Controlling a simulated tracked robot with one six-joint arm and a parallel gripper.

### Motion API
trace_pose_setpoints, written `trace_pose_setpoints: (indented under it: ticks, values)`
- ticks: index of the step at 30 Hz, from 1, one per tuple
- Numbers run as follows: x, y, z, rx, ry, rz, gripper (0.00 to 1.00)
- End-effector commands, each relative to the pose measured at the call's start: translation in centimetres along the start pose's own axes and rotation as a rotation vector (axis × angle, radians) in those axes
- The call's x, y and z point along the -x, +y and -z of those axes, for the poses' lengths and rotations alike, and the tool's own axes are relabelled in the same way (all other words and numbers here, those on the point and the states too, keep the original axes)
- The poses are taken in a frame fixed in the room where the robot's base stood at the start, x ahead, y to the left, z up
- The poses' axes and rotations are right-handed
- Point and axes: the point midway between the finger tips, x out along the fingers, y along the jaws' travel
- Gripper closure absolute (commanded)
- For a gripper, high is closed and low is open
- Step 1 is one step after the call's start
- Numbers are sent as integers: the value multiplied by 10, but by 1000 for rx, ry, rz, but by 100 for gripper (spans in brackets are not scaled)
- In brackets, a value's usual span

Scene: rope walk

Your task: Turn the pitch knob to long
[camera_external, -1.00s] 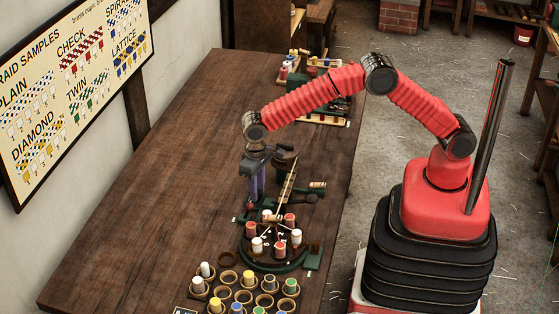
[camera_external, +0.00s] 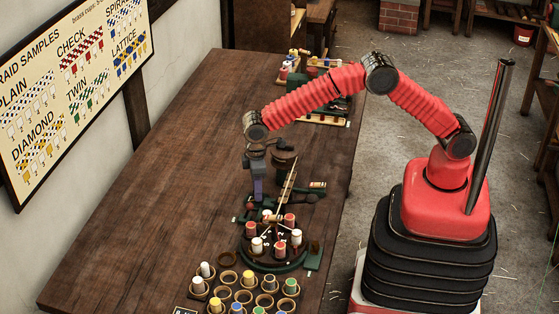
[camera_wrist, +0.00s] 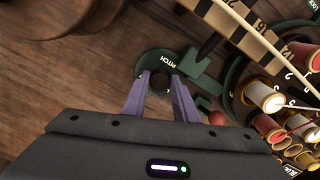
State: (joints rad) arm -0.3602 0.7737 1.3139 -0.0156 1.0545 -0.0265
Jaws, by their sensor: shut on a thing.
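The pitch knob (camera_wrist: 160,80) is a dark knob on a round green plate (camera_wrist: 150,62) marked "PITCH". In the wrist view its top shows between the two purple fingertips of my gripper (camera_wrist: 161,88). My gripper is shut on the knob, with a finger on each side. The scale marks around the knob are mostly hidden by the fingers, so its setting cannot be read. In the outside view my gripper (camera_external: 258,194) points straight down at the green machine's far end; the knob itself is hidden there.
The braiding machine's round carrier plate (camera_external: 262,264) holds red and white bobbins. A red ball (camera_wrist: 217,118) sits near the right finger. Cups with bobbins (camera_external: 245,296) stand in front. The table (camera_external: 170,180) is clear to the left.

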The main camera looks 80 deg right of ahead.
Motion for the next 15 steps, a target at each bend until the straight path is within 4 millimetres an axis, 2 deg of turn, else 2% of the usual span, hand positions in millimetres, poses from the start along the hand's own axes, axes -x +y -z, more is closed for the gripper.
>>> trace_pose_setpoints:
  ticks: [15]
  values:
    - [1, 0, 1, 78, 5, 0, 96]
